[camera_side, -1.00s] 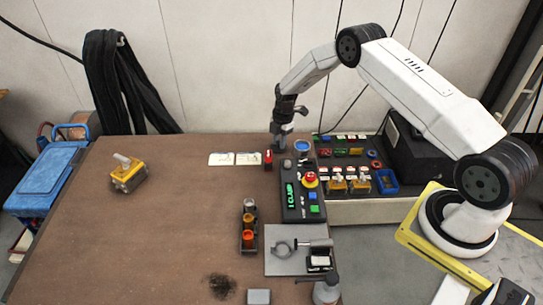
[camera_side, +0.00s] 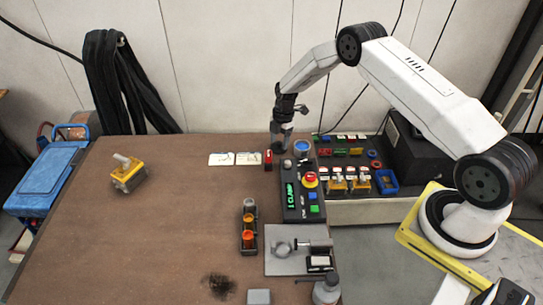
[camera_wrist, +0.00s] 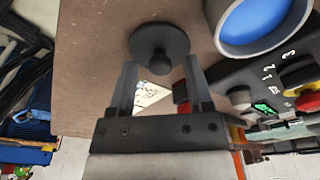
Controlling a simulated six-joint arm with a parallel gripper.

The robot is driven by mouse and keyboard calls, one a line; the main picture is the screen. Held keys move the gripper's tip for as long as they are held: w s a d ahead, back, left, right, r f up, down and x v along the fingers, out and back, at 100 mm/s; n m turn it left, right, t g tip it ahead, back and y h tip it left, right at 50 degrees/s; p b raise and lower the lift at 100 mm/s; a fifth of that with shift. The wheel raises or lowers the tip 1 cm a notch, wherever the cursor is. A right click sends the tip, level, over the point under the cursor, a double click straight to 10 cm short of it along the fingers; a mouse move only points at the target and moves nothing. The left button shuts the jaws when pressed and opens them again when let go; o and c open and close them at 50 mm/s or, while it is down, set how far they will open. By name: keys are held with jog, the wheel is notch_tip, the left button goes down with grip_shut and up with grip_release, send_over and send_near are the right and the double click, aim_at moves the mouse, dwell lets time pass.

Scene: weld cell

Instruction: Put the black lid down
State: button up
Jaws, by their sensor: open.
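The black lid (camera_wrist: 152,40) is a round dark disc with a small knob, and it shows at the top middle of the wrist view above the brown table. My gripper (camera_wrist: 160,64) is open, with a finger on each side of the knob and a gap to both. In the side view my gripper (camera_side: 281,146) points down at the table's far edge, left of the blue-topped round container (camera_side: 302,146). The lid is too small and too covered to make out clearly there. I cannot tell whether it rests flat on the table.
The blue-topped container also shows close on the right in the wrist view (camera_wrist: 262,18). A red block (camera_side: 267,160) and white cards (camera_side: 235,159) lie near my gripper. A control box (camera_side: 301,195) with buttons stands to the right. The table's left and middle (camera_side: 170,220) are mostly clear.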

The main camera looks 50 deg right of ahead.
notch_tip(320, 180, up, 12)
jog(key=d, duration=0.1)
jog(key=shift+d+f, duration=0.2)
jog(key=shift+d, duration=0.2)
jog(key=shift+a+r, duration=0.1)
dwell(0.5)
jog(key=s+a+r+m+t+h, duration=0.1)
jog(key=s+a+r+m, duration=0.75)
jog(key=s+m, duration=0.2)
jog(key=s+a+m, duration=0.2)
jog(key=s+m, duration=0.1)
jog(key=s, duration=0.4)
jog(key=s+a+m+t, duration=0.1)
jog(key=s+a+m, duration=0.2)
jog(key=s, duration=0.5)
jog(key=shift+s+a+r+m+t+h, duration=0.2)
jog(key=shift+r+m+t+h, duration=0.15)
jog(key=shift+m, duration=0.4)
